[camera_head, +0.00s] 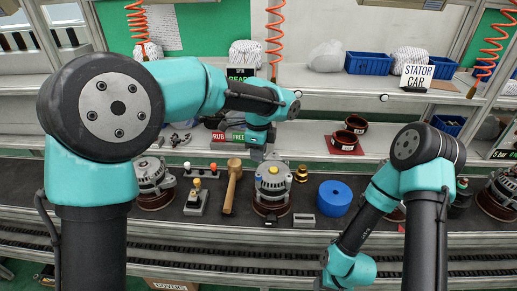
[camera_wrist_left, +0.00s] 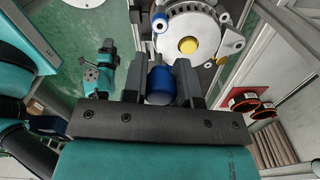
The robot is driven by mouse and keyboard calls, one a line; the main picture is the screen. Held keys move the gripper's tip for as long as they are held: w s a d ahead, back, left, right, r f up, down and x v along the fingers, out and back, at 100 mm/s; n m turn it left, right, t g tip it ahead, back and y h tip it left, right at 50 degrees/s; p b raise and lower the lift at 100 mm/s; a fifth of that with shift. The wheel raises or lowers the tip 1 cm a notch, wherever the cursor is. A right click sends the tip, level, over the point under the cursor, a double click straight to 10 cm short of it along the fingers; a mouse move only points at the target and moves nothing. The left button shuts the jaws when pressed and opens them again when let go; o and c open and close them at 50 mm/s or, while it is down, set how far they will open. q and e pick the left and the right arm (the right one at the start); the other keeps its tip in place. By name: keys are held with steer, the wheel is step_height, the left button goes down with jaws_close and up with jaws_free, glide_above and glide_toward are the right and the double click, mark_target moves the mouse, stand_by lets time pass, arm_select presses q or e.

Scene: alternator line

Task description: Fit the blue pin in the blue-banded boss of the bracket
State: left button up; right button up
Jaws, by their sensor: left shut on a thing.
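My left gripper (camera_wrist_left: 163,72) is shut on the blue pin (camera_wrist_left: 160,88), which sits between its two dark fingers in the left wrist view. The alternator with its bracket (camera_wrist_left: 190,28) lies just beyond the fingertips, with a yellow cap at its middle. The blue-banded boss (camera_wrist_left: 160,23) shows ahead of the fingers, apart from the pin. Another pale boss (camera_wrist_left: 208,62) has no blue band. In the head view my left gripper (camera_head: 262,154) hangs above the alternator (camera_head: 272,184); the pin cannot be made out there. My right arm is folded at the right; its gripper is not visible.
A wooden mallet (camera_head: 232,186) stands left of the alternator, and a blue roll (camera_head: 335,198) lies to its right. Another alternator (camera_head: 152,183) is further left. Brown rings (camera_head: 345,141) sit on the shelf behind. My right forearm crosses the belt at the right.

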arm_select(q)
glide_above(259, 180)
steer(key=shift+w+f, duration=0.25)
steer(key=shift+f, duration=0.95)
steer(key=shift+w+f, duration=0.2)
steer(key=shift+f, duration=0.95)
steer(key=shift+f, duration=1.85)
steer(key=o, duration=1)
step_height(259, 180, up, 17)
steer(key=shift+r, duration=0.2)
stand_by(0.5)
